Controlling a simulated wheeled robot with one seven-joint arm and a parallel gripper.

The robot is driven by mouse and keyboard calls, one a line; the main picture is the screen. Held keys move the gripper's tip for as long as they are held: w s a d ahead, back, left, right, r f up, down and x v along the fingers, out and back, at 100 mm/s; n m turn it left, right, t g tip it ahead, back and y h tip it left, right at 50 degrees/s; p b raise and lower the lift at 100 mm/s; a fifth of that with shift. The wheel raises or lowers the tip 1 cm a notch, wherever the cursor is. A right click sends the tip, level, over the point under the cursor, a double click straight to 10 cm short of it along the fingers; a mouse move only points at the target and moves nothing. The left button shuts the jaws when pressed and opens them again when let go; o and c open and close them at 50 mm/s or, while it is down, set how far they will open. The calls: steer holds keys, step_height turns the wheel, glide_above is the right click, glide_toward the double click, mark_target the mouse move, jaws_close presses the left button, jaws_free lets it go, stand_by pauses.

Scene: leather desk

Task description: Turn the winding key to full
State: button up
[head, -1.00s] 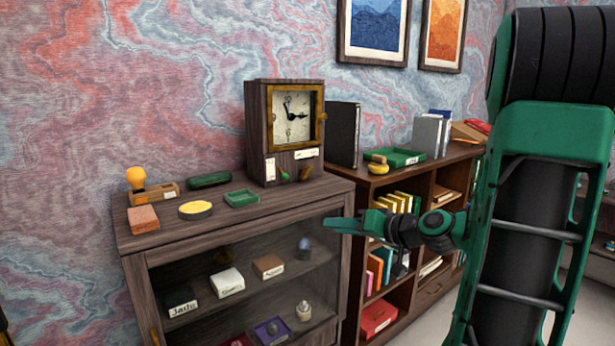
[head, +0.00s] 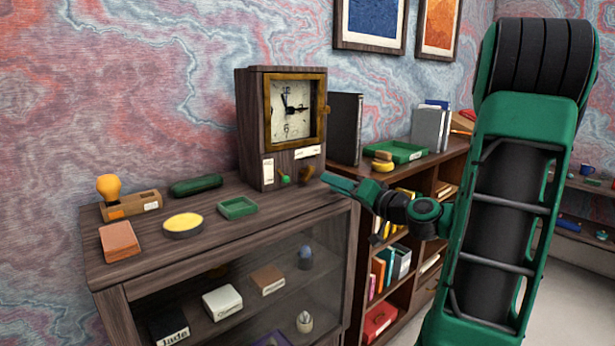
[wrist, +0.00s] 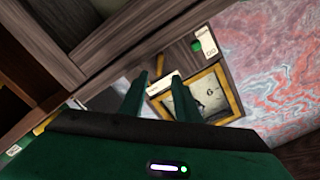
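A dark wooden clock (head: 292,108) with a brass-framed face stands on the cabinet, and its face also shows tilted in the wrist view (wrist: 205,95). A small brown key-like piece (head: 306,173) sits low on its front at the right, probably the winding key. A green knob (head: 284,179) is left of it and also shows in the wrist view (wrist: 196,46). My gripper (head: 330,182) is just right of the brown piece, pointing at the clock, apparently apart from it. In the wrist view its two fingers (wrist: 160,76) are spread; I see nothing clearly held between them.
The cabinet top (head: 160,243) holds an orange bulb on a wooden block (head: 110,190), a yellow disc (head: 182,224), a green tray (head: 237,207) and a brick-coloured block (head: 119,241). A bookshelf (head: 440,175) with a green tray (head: 400,152) stands right of the clock.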

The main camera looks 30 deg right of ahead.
mark_target(312, 174)
steer(key=w, duration=0.6)
steer(key=w+a, duration=0.1)
steer(key=w, duration=0.2)
steer(key=shift+w, duration=0.2)
steer(key=shift+c, duration=0.3)
jaws_close()
